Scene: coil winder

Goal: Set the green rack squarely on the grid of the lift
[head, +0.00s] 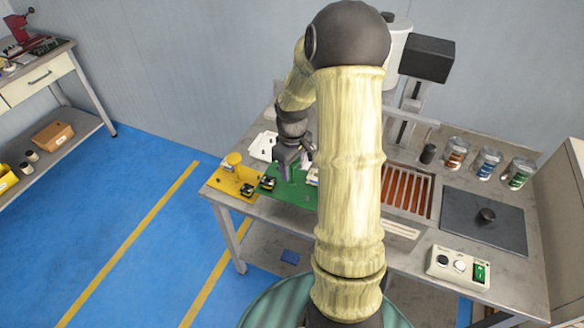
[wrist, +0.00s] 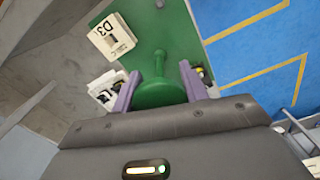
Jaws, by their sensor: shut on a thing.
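The green rack (head: 296,194) is a flat green board with an upright green knob handle, at the front left part of the bench. My gripper (head: 288,160) is above it, partly hidden by my arm. In the wrist view my gripper's purple fingers (wrist: 159,88) are shut on the rack's round green handle, and the green board (wrist: 170,32) spreads below. I cannot tell whether the board touches the bench. The slatted grid (head: 406,191), with orange-red between its bars, lies right of my arm, before the lift's column (head: 410,98). My arm hides the grid's left side.
A yellow rack (head: 222,184) with a yellow handle sits left of the green one. A white card marked D3 (wrist: 111,36) is at the green board's edge.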

